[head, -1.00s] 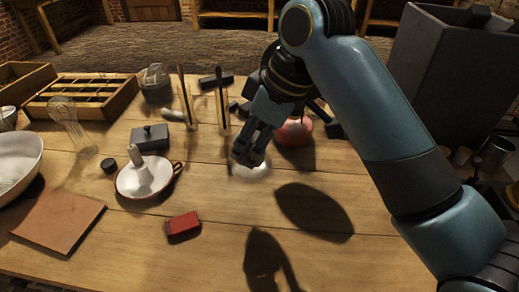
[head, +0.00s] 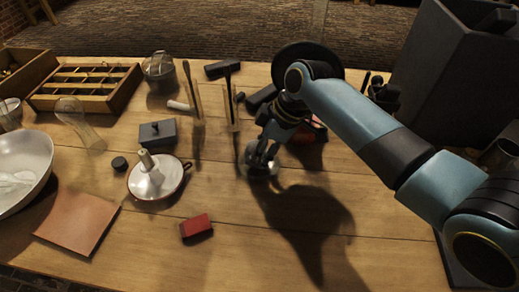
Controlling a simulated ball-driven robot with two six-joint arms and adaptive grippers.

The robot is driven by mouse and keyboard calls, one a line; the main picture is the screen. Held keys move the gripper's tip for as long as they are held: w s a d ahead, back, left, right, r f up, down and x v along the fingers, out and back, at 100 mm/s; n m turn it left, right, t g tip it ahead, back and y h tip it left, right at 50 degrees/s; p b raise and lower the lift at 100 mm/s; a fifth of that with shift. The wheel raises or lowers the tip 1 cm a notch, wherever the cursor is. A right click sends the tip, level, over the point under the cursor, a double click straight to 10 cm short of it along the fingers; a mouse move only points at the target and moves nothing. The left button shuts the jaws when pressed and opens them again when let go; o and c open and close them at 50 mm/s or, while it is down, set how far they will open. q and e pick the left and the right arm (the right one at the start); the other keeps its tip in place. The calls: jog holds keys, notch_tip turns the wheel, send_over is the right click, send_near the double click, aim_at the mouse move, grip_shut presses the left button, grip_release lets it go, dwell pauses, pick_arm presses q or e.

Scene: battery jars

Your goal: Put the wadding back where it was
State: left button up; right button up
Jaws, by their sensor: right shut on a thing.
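My left gripper is not in view.
A white enamel candleholder (head: 170,183), a red block (head: 196,226), a brown square mat (head: 78,222) and a grey lidded box (head: 158,133) are on the left. Two upright rods in stands (head: 232,112) are behind the gripper. The front right wood is clear.

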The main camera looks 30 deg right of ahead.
jog(key=shift+f, duration=0.1)
jog(key=shift+f, duration=0.1)
jog(key=o, duration=1.1)
jog(key=shift+o, duration=0.2)
jog(key=p+v, duration=0.1)
jog(key=v, duration=1.1)
